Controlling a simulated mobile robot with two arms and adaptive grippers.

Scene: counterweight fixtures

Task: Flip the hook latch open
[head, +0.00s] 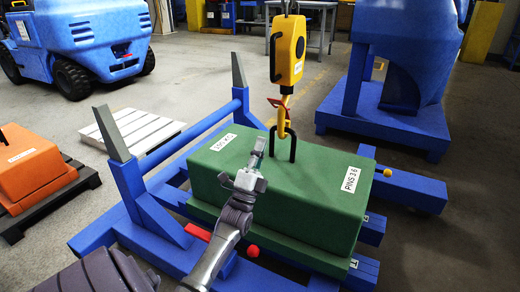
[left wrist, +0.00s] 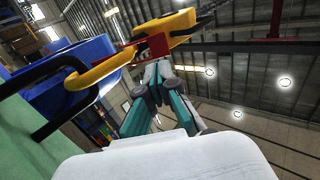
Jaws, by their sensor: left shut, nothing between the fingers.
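A yellow hoist block (head: 290,50) hangs above a green counterweight (head: 300,195). Its yellow hook (head: 283,118) hangs at the black lifting handle (head: 293,145) on the counterweight's top. A red latch (head: 275,103) shows at the top of the hook. In the left wrist view, the yellow hook (left wrist: 100,72) curves off to the left, and the red latch (left wrist: 153,45) is just beyond my fingertips. My left gripper (head: 258,150) is shut and empty, pointing up, below and beside the hook. I cannot tell whether its tips touch the latch. My right gripper is out of view.
A blue frame (head: 175,150) with upright posts surrounds the counterweight. An orange weight (head: 28,165) sits at the left, near a white pallet (head: 135,130). A blue forklift (head: 85,40) stands at the back left, a blue machine (head: 400,75) at the right.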

